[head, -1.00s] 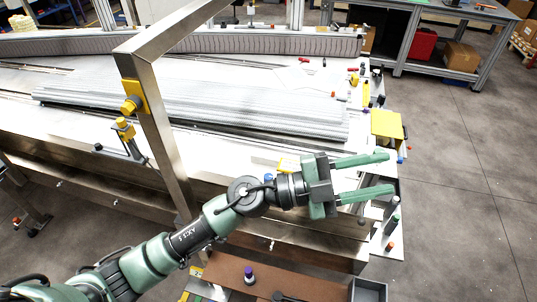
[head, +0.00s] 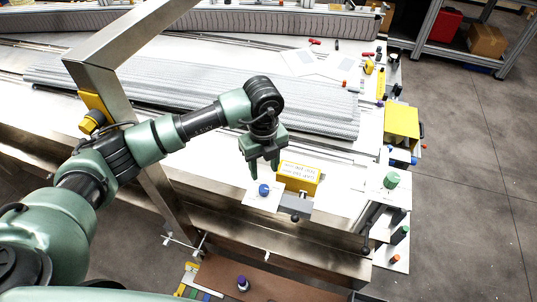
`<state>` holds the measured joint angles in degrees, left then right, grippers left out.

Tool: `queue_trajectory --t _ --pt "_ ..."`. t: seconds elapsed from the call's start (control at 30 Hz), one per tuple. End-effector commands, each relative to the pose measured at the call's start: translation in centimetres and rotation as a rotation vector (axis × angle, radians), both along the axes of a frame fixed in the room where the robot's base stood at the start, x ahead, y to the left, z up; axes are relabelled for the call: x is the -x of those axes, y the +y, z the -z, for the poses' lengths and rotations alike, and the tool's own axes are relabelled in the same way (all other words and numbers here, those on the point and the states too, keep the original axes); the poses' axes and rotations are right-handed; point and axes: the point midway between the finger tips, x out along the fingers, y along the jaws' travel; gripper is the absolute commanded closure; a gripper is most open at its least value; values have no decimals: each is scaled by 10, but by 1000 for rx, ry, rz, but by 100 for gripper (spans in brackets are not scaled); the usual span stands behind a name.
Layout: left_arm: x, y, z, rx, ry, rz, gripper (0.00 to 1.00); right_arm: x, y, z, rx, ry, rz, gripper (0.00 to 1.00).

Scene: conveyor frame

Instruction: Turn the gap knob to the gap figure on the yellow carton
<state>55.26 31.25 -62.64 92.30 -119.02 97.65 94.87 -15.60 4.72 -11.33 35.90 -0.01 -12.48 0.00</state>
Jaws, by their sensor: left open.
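A blue knob (head: 264,190) stands on a small white plate at the near edge of the conveyor frame. Right behind it is a small yellow box (head: 298,179) with a printed white label; its text is too small to read surely. A larger plain yellow box (head: 402,122) sits at the right end of the frame. I cannot tell for certain which is the carton. My left gripper (head: 264,172) points down with fingers apart, empty, just above and behind the blue knob. It appears not to touch it. My right gripper is out of view.
A green knob (head: 391,180) stands on a white plate to the right. A grey block with a dark ball-ended handle (head: 295,216) is beside the blue knob. A steel post (head: 160,190) rises at left. A brown surface (head: 225,276) with a purple-topped knob lies below.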

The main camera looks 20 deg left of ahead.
Motion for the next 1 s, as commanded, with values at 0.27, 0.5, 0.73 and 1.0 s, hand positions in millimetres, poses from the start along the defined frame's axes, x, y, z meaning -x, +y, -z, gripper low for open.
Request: queue_trajectory --t 0.27,0.5,0.73,1.0 --pt "0 1 20 -4 1 -2 56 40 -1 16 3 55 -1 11" --pt "1 1 57 -4 1 -2 56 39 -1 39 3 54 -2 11" --pt "1 1 91 -3 1 -1 56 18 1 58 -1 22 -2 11" --pt "0 1 88 -3 -2 -1 91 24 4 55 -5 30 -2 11"
